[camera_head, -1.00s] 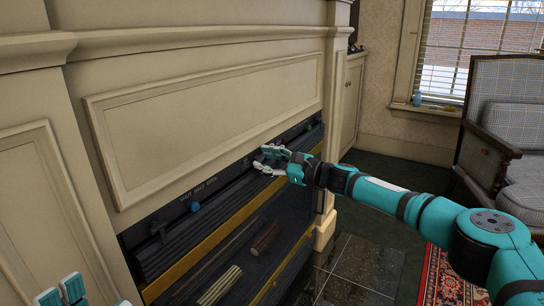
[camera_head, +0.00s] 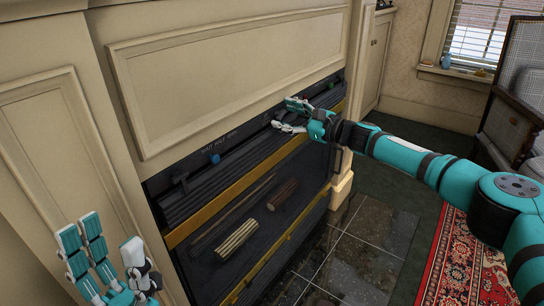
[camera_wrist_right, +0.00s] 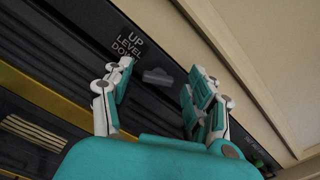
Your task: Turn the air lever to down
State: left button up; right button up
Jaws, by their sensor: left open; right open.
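The air lever (camera_wrist_right: 157,76) is a small dark grey handle on the black panel, beside white lettering that reads UP, LEVEL, DOWN (camera_wrist_right: 128,45) in the right wrist view. It lies between the spread fingers of my right gripper (camera_wrist_right: 156,82), apart from both; I cannot tell which setting it is at. In the head view my right gripper (camera_head: 283,114) is open at the upper right part of the fireplace front and hides the lever. My left gripper (camera_head: 103,238) is open and empty at the lower left, away from the panel.
A blue knob (camera_head: 215,158) and a dark lever (camera_head: 183,179) sit further left on the panel. A brass bar (camera_head: 240,173) runs below, with logs (camera_head: 237,239) under it. The cream mantel (camera_head: 220,75) rises above. Tiled floor (camera_head: 370,245) is clear at right.

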jog(key=shift+s+d+m, duration=0.15)
jog(key=shift+d+m, duration=0.3)
jog(key=shift+m, duration=0.05)
jog(key=p+v, duration=0.5)
jog(key=v, duration=1.2)
jog(key=s+a+f+m+t+y, duration=0.1)
jog(key=s+a+f+m, duration=0.25)
jog(key=a+m, duration=0.45)
jog(key=s+a+f+m+t, duration=0.2)
jog(key=s+a+m, duration=0.3)
jog(key=a, duration=0.5)
jog(key=s+a+r+m+t, duration=0.1)
jog(key=s+a+m, duration=0.4)
jog(key=s+m, duration=0.5)
jog(key=shift+s+a+r+m, duration=0.2)
jog(key=shift+s+r+m, duration=0.3)
jog(key=shift+m, duration=1.8)
jog(key=shift+w, duration=0.1)
